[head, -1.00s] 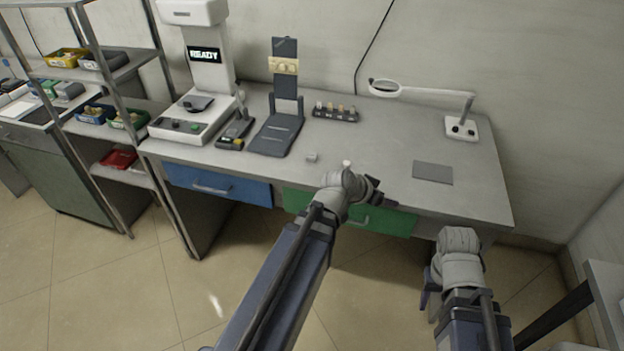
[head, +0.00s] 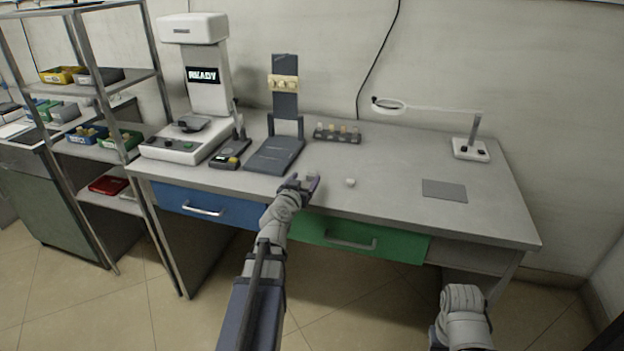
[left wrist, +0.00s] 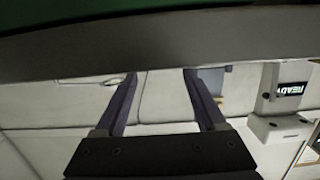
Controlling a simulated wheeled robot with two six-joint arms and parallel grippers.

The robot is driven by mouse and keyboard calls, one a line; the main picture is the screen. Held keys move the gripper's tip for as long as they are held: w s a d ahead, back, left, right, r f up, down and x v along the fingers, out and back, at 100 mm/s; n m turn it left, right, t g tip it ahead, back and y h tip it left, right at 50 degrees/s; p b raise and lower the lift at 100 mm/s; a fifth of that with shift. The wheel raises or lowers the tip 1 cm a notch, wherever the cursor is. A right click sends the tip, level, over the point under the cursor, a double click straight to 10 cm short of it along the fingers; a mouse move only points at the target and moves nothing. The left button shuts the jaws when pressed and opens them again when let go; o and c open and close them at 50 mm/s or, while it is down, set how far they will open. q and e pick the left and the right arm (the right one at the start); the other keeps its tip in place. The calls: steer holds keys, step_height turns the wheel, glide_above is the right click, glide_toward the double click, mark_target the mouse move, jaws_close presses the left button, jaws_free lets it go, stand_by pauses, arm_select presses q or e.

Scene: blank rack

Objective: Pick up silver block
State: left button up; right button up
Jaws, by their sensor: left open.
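The silver block (head: 313,175) is a small pale grey piece near the front edge of the workbench, left of centre in the head view. My left gripper (head: 303,184) is at the bench's front edge, right by the block and partly covering it. In the left wrist view the fingers of my left gripper (left wrist: 163,75) are apart with nothing held between them. I cannot make out the block in that view. Only part of my right arm shows at the bottom right of the head view, and its jaws cannot be judged.
A small whitish round piece (head: 350,182) lies right of the block. A dark stand (head: 273,157), a rack of small pieces (head: 337,136), a grey mat (head: 444,190) and a READY machine (head: 172,148) are on the workbench (head: 400,165). The bench edge overhangs blue and green drawers.

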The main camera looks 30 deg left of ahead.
mark_target(311, 176)
arm_select(q)
steer(key=shift+d+f+b+x, duration=0.1)
steer(key=shift+b+x, duration=0.15)
steer(key=shift+x, duration=0.8)
steer(key=shift+d+f+b+x, duration=0.15)
steer(key=shift+b+x, duration=0.1)
steer(key=shift+x, duration=0.75)
steer(key=shift+d+f+b+x, duration=0.1)
steer(key=shift+b+x, duration=0.15)
steer(key=shift+x, duration=0.8)
steer(key=shift+c, duration=0.4)
jaws_close()
